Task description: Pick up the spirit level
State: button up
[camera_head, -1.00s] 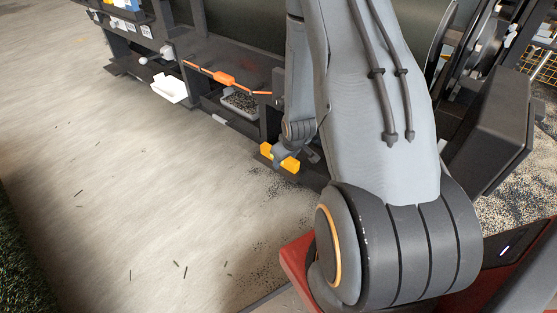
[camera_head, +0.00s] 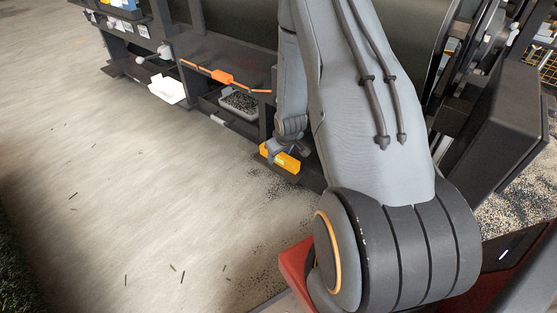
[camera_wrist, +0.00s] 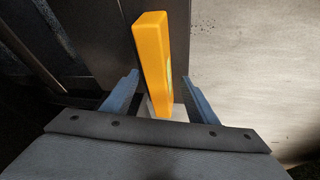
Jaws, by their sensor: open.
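The spirit level is a yellow bar. In the head view the spirit level (camera_head: 281,157) sits low on the dark machine frame, beside the end of my arm. In the wrist view the spirit level (camera_wrist: 154,62) stands between the two blue fingers of my gripper (camera_wrist: 156,98), with a pale vial window on its right side. The fingers are open, one on each side of its near end, with gaps showing. In the head view my gripper (camera_head: 272,152) is small and partly hidden behind the yellow bar and arm.
A grey bin of dark granules (camera_head: 240,103) and a white box (camera_head: 167,89) are on the machine's low shelves. An orange-marked bar (camera_head: 222,77) runs above the bin. The pale floor (camera_head: 130,170) at left is open, with scattered dark bits.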

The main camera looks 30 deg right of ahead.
jog(key=c, duration=1.3)
grip_shut()
jog(key=shift+r, duration=0.2)
